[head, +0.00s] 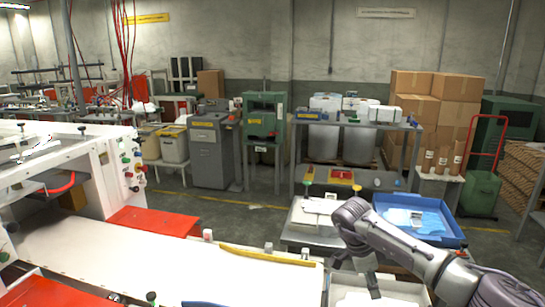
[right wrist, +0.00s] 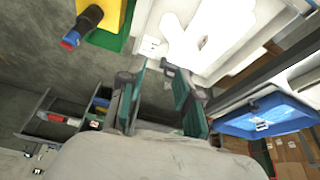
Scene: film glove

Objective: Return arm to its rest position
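My right arm comes in from the right in the head view, with its wrist bent over the work tables and its gripper (head: 372,284) hanging down at the lower middle right. In the right wrist view the two teal-padded fingers of the right gripper (right wrist: 155,70) stand apart with nothing between them. A white glove-shaped piece (right wrist: 195,42) on a pale surface lies beyond the fingertips. My left arm and gripper are not in view.
A blue tray (head: 446,236) with light blue pieces stands just behind my right arm; it also shows in the right wrist view (right wrist: 245,124). A white machine bed (head: 160,262) fills the lower left. Stacked cartons (head: 455,88) and a red hand truck (head: 488,135) stand behind.

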